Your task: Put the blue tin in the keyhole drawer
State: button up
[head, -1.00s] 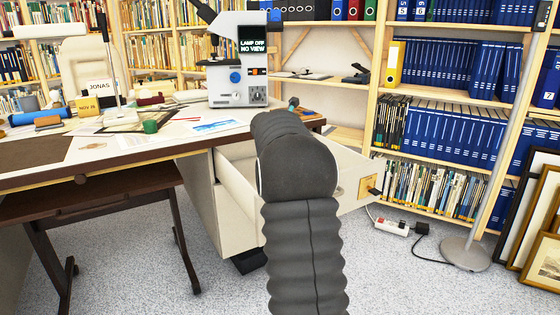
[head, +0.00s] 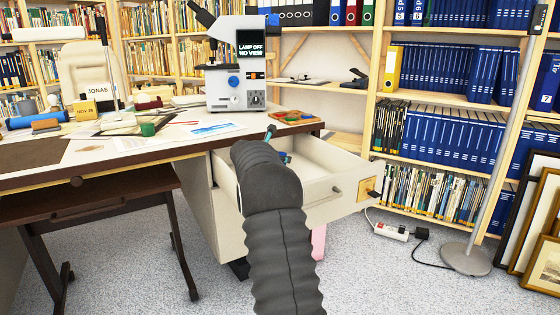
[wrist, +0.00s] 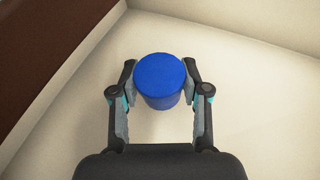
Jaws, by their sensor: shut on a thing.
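The blue tin (wrist: 160,80) is between the two fingers of my gripper (wrist: 160,90) in the wrist view, and the fingers are shut on its sides. Below it is the pale floor of an open drawer (wrist: 235,60). In the head view the drawer (head: 330,160) is pulled out of the desk's right end, with a round knob and a brass plate on its front. My arm hides most of my gripper there; a small bit of blue shows inside the drawer beside it. I cannot tell if the tin touches the drawer floor.
The desk (head: 110,160) holds a microscope (head: 236,75), papers and a small green object (head: 148,129). A lamp stand base (head: 466,258), a power strip (head: 391,231) and framed prints (head: 540,225) are on the right. A pink thing (head: 318,242) shows under the drawer.

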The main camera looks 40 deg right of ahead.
jog(key=shift+f+b, duration=0.3)
jog(key=shift+f, duration=0.25)
jog(key=o, duration=1.1)
jog(key=shift+o, duration=0.2)
jog(key=shift+r, duration=0.25)
jog(key=p+v, duration=0.1)
jog(key=v, duration=1.1)
jog(key=shift+r, duration=0.4)
